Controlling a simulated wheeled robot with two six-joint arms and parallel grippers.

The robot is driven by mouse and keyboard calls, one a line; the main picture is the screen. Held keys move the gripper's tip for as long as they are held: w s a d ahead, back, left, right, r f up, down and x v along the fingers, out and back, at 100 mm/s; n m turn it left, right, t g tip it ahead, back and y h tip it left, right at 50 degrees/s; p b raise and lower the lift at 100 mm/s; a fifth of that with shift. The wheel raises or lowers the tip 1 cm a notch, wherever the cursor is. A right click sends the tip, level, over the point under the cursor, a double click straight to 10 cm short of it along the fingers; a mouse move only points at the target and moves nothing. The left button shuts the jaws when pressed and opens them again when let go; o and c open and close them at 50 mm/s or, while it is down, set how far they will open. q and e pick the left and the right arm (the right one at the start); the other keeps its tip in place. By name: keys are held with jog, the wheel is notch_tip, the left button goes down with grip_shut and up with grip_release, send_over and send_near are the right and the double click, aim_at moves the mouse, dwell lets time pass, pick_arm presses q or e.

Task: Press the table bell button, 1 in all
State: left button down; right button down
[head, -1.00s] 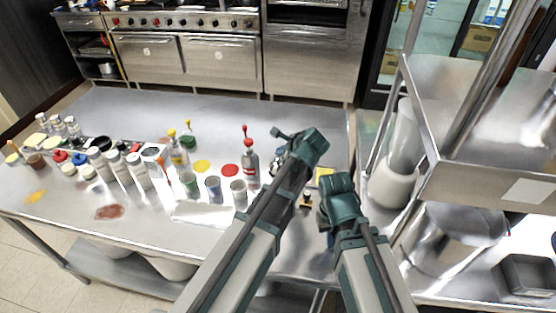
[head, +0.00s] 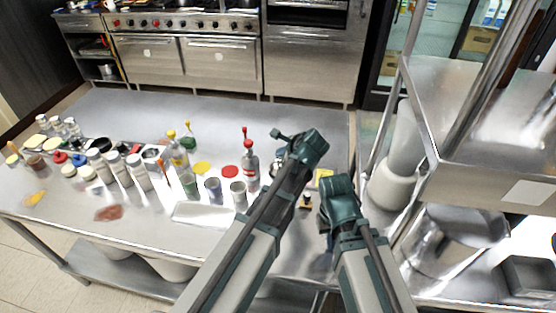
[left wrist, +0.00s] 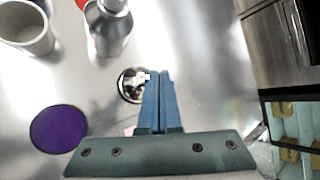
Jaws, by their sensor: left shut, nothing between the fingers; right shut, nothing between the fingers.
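In the left wrist view a small round shiny metal thing with a dark rim, which looks like the table bell (left wrist: 132,85), stands on the steel table. My left gripper (left wrist: 160,75) is shut and empty, its blue fingertips close beside the bell's right edge in that picture. I cannot tell whether they touch it. In the head view my left wrist and arm cover much of this spot, and the bell is not clearly visible there. My right gripper (head: 326,215) hangs over the table to the right of the left arm, shut, its fingers mostly hidden.
A bottle (left wrist: 110,28), a cup (left wrist: 26,27) and a purple disc (left wrist: 58,130) are near the bell. Several bottles and jars crowd the left of the table (head: 265,112). A steel shelf (head: 470,185) stands at right. The table's back strip is clear.

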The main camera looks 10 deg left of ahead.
pick_arm(q)
jog(key=shift+f, duration=0.1)
pick_arm(e)
jog(key=shift+f, duration=0.1)
dwell(0.6)
pick_arm(q)
jog(key=shift+f+b, duration=0.3)
jog(key=shift+b, duration=0.15)
pick_arm(e)
jog(key=shift+f, duration=0.3)
pick_arm(q)
jog(key=shift+f, duration=0.1)
pick_arm(e)
jog(key=shift+f, duration=0.1)
